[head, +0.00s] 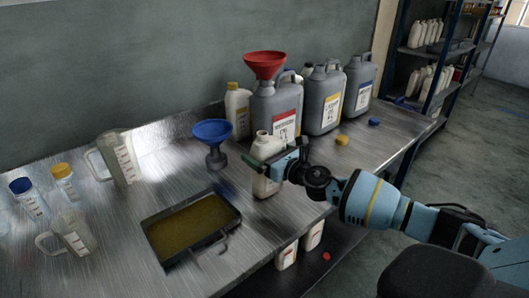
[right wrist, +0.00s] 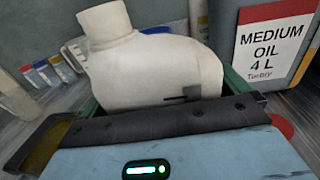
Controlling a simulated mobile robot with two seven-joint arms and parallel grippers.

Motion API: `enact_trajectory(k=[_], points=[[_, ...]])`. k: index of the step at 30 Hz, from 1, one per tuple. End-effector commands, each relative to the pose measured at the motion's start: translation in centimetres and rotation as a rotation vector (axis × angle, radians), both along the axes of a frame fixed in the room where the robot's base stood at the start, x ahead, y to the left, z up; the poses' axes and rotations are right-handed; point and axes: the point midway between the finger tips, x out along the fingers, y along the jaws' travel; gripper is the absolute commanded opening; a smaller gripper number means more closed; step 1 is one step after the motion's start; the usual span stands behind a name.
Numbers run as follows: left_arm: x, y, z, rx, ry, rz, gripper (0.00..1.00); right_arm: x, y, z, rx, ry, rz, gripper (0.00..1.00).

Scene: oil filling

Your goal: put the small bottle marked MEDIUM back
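A small white bottle (head: 267,148) without a cap is at my right gripper (head: 270,166), in front of the grey cans. In the right wrist view the white bottle (right wrist: 150,65) fills the space between the green fingers, which appear closed against its sides. Its label is hidden, so I cannot read MEDIUM on it. It looks upright in the head view; whether its base touches the table is unclear. A large grey can (right wrist: 275,45) reads MEDIUM OIL 4 L; this red-labelled can (head: 285,122) has a red funnel (head: 264,64) on top. My left gripper is out of view.
A blue funnel (head: 212,132), an oil tray (head: 236,208), jugs and small containers occupy the metal table (head: 300,212). Other grey cans (head: 324,100) and a yellow-capped bottle (head: 237,108) stand at the back. White bottles (head: 287,256) stand below the table, near a red cap (head: 326,256).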

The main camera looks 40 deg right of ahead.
Motion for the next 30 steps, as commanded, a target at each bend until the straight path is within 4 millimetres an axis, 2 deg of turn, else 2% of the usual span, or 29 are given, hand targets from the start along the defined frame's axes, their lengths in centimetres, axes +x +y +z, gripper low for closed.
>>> enact_trajectory(k=[9, 11, 30], points=[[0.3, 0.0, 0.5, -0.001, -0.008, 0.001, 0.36, 0.0, -0.1, 0.7, -0.001, -0.003, -0.001, 1.00], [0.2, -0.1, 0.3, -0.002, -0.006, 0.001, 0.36, -0.5, -0.2, 0.4, -0.002, -0.001, -0.001, 1.00], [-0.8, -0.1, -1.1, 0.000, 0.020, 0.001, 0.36, -9.3, -1.4, 0.1, -0.004, 0.004, 0.000, 1.00]])
